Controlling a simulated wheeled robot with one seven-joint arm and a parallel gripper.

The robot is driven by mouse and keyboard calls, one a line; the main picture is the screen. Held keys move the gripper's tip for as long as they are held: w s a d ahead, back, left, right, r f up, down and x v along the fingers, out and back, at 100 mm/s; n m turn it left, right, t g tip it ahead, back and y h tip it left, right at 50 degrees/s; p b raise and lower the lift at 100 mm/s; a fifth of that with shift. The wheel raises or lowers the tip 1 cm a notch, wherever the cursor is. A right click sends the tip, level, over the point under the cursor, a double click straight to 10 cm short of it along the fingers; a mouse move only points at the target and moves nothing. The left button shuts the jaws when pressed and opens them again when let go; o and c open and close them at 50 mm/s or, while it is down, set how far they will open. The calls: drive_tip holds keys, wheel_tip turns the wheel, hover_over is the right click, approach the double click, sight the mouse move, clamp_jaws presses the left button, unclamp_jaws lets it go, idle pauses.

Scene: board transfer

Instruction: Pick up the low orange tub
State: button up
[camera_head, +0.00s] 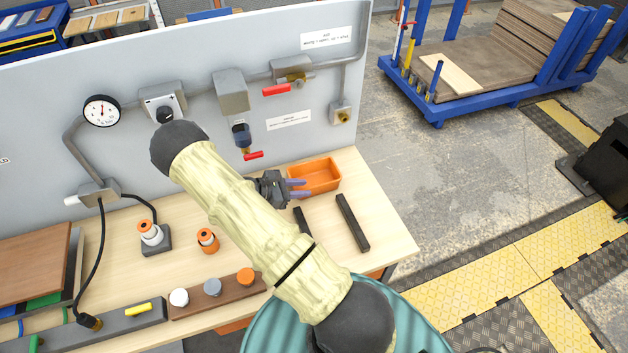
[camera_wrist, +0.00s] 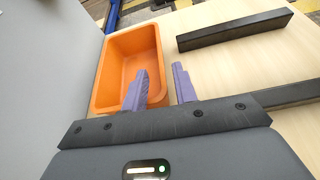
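The low orange tub (camera_head: 328,184) stands empty on the wooden bench, close to the grey panel. In the wrist view the tub (camera_wrist: 128,58) lies ahead and to the left. My gripper (camera_head: 306,188) is at the tub's near left side in the head view. In the wrist view my gripper (camera_wrist: 160,69) has its two purple fingers apart with nothing held. The left finger overlaps the tub's near right corner, and the right finger is outside its right wall. I cannot tell whether either finger touches the tub. My arm hides part of the bench in the head view.
Two dark bars lie right of the tub; one is the long bar (camera_head: 352,222). The grey panel (camera_head: 225,50) with valves and a gauge rises behind the bench. Orange-topped parts (camera_head: 207,240) stand to the left. Bare bench (camera_head: 385,220) shows at the right.

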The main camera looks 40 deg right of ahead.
sight(311, 188)
drive_tip(key=p+x, duration=0.1)
drive_tip(key=x, duration=0.3)
drive_tip(key=shift+d, duration=0.1)
idle(0.3)
clamp_jaws()
